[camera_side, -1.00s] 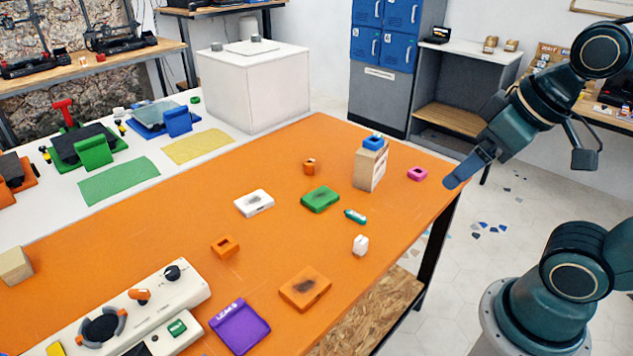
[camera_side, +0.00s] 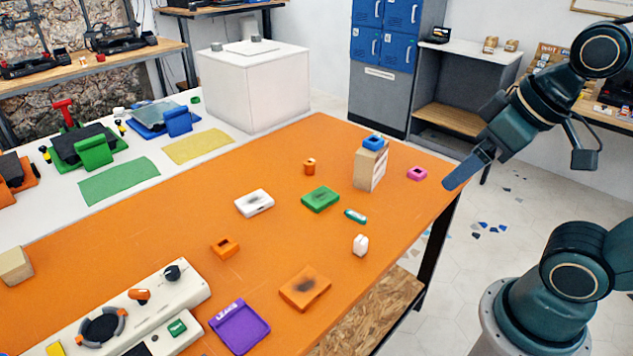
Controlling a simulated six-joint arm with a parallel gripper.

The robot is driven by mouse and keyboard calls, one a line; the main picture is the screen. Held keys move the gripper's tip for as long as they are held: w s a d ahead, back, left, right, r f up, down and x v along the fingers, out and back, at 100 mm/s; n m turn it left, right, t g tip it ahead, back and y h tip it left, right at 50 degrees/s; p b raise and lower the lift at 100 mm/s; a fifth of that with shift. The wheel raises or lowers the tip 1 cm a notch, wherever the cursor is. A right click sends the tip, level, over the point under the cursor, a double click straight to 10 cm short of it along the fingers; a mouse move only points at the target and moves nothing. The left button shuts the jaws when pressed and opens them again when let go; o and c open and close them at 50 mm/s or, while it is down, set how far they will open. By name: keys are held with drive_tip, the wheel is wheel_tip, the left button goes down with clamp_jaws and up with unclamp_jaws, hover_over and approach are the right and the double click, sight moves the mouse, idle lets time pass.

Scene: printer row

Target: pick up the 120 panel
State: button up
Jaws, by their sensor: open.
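No marking that reads 120 is legible, so I cannot tell which piece is the 120 panel. Three flat blocks with dark smudges lie on the orange table (camera_side: 170,225): a white block (camera_side: 255,203), a green block (camera_side: 321,199) and an orange block (camera_side: 305,288). A flat purple panel (camera_side: 239,326) with small unreadable light lettering lies at the front edge. My gripper (camera_side: 463,172) is open and empty, above and beside the table's right edge, apart from all these pieces. Its far finger is partly hidden.
A teal piece (camera_side: 355,216), a white piece (camera_side: 360,245) and orange pieces lie around. A control console (camera_side: 150,310) fills the front left.

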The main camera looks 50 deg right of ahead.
drive_tip(key=w+a+f+n+g+y, duration=0.1)
drive_tip(key=w+a+f+n, duration=0.15)
drive_tip(key=w+n, duration=0.3)
drive_tip(key=w+a+f+n+g+y, duration=0.1)
drive_tip(key=w+a+f+n+g, duration=0.2)
drive_tip(key=w, duration=0.4)
drive_tip(key=w+a+f+n+y, duration=0.1)
drive_tip(key=w+f+n, duration=0.3)
drive_tip(key=f+n, duration=0.1)
drive_tip(key=w+a+f+n+g+y, duration=0.1)
drive_tip(key=w+a+f+n, duration=0.1)
drive_tip(key=f, duration=0.6)
drive_tip(key=w+n, duration=0.1)
drive_tip(key=n, duration=0.1)
drive_tip(key=shift+w+a+n+g+y, duration=0.2)
drive_tip(key=shift+w+n+g+y, duration=0.1)
drive_tip(key=shift+w+n, duration=0.1)
hover_over(305, 285)
drive_tip(key=d, duration=0.3)
drive_tip(key=shift+a+f, duration=0.1)
drive_tip(key=shift+f, duration=3.8)
drive_tip(key=shift+x, duration=2.6)
